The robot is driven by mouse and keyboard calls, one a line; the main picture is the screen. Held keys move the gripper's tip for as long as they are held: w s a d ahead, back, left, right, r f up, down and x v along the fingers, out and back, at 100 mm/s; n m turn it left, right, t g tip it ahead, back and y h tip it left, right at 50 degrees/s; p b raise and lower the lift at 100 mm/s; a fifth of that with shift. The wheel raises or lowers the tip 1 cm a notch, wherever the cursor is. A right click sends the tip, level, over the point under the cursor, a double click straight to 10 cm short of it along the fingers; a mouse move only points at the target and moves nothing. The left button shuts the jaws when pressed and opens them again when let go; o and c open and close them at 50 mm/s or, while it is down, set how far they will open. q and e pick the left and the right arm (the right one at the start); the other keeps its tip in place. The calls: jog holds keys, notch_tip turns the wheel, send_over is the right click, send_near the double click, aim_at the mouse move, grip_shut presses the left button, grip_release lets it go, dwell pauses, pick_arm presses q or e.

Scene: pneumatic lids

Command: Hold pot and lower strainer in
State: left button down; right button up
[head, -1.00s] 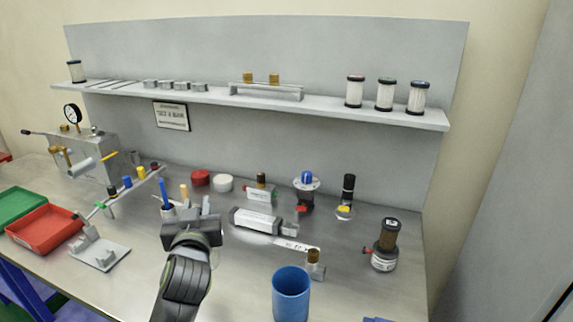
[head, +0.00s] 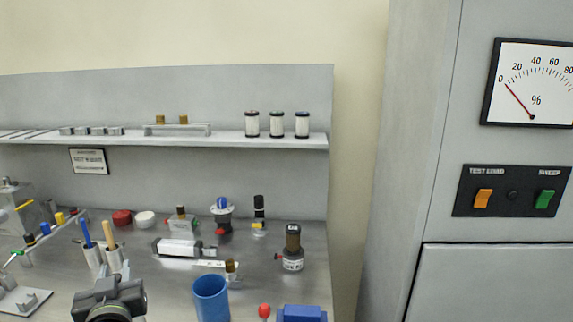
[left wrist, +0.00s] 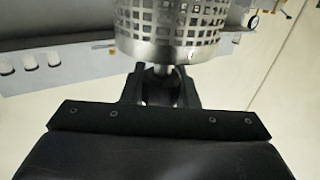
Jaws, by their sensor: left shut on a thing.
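My left gripper (head: 110,285) is at the lower left of the head view, in front of the holder with the blue and tan sticks. In the left wrist view the left gripper (left wrist: 161,88) is shut on the narrow stem of a perforated metal strainer (left wrist: 170,25), whose plain rim is nearest the jaws. The strainer's far end is cut off by the frame. In the head view I cannot make out the strainer. A blue open-topped pot (head: 211,300) stands on the bench, right of the left gripper and apart from it. My right gripper is not in view.
A small brown-topped fitting (head: 232,272) stands behind the pot, near a grey cylinder (head: 180,248). A red knob (head: 265,311) and blue block (head: 302,314) are at the front. A cabinet (head: 490,285) is at the right.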

pick_arm(q)
jog(key=s+d+r+m+t+h, duration=0.25)
jog(key=d+m+h, duration=0.4)
jog(key=d, duration=0.65)
jog(key=s+d+f+m+g+h, duration=0.3)
jog(key=d+f+m+g+h, duration=0.2)
jog(key=d+m+g+h, duration=0.2)
jog(key=s+d+f+m+g+h, duration=0.3)
jog(key=d+m+g+h, duration=0.4)
jog(key=g+h, duration=0.3)
jog(key=shift+s+d+f+m+h, duration=0.4)
jog(key=shift+f+m+h, duration=0.25)
jog(key=shift+f+h, duration=0.3)
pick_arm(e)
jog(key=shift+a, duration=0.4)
pick_arm(q)
jog(key=s+a+f+n+t+y, duration=0.1)
jog(key=s+a+n+t+y, duration=0.2)
jog(key=a, duration=1.1)
jog(key=n+t, duration=0.3)
jog(key=t, duration=0.2)
jog(key=shift+a+f+t, duration=0.35)
jog(key=shift+a, duration=0.05)
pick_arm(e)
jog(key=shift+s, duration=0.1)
pick_arm(q)
jog(key=shift+r, duration=0.1)
